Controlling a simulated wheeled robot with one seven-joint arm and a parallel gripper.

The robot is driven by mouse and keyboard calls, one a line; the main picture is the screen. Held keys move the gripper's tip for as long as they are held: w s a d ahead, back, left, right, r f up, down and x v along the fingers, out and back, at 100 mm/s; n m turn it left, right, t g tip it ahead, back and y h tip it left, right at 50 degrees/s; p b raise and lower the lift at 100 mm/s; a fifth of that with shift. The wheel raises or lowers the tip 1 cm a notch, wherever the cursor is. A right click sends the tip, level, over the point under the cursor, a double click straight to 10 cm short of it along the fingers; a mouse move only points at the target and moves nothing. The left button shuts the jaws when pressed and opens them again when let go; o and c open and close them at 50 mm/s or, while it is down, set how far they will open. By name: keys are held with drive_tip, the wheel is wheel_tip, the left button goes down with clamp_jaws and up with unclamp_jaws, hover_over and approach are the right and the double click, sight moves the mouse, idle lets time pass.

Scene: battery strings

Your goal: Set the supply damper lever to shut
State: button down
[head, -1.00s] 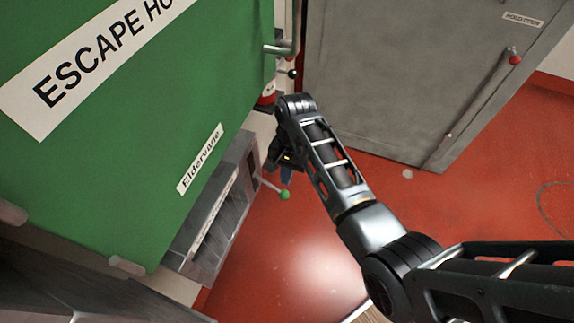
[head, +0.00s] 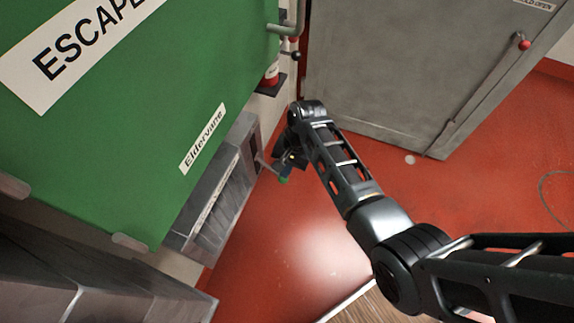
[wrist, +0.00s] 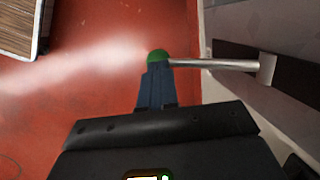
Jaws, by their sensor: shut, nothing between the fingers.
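A lever with a thin metal rod and a green knob (head: 283,180) sticks out from a grey wall unit below the green case. In the wrist view the green knob (wrist: 158,55) sits at the end of the rod (wrist: 215,64), which comes out of a dark slot strip (wrist: 290,80) on the right. My gripper (wrist: 156,72) is shut and empty, its blue-grey fingertips right at the knob and overlapping it in the picture. I cannot tell whether they touch. In the head view my gripper (head: 287,168) is partly hidden by my arm. No lever label is readable.
The green case (head: 120,130) marked "ESCAPE" and "Eldervane" hangs over the grey unit (head: 215,210). A black-knobbed lever (head: 295,55) and a red-and-white object (head: 271,76) are beyond. A grey door (head: 400,70) stands behind. The red floor (head: 320,225) is open.

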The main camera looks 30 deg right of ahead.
drive_tip(key=shift+w+a+f+t, duration=0.1)
drive_tip(key=shift+f+t, duration=0.2)
drive_tip(key=p+v, duration=0.9)
drive_tip(key=v, duration=0.1)
idle(0.4)
drive_tip(key=shift+w+r, duration=0.1)
drive_tip(key=shift+w, duration=0.05)
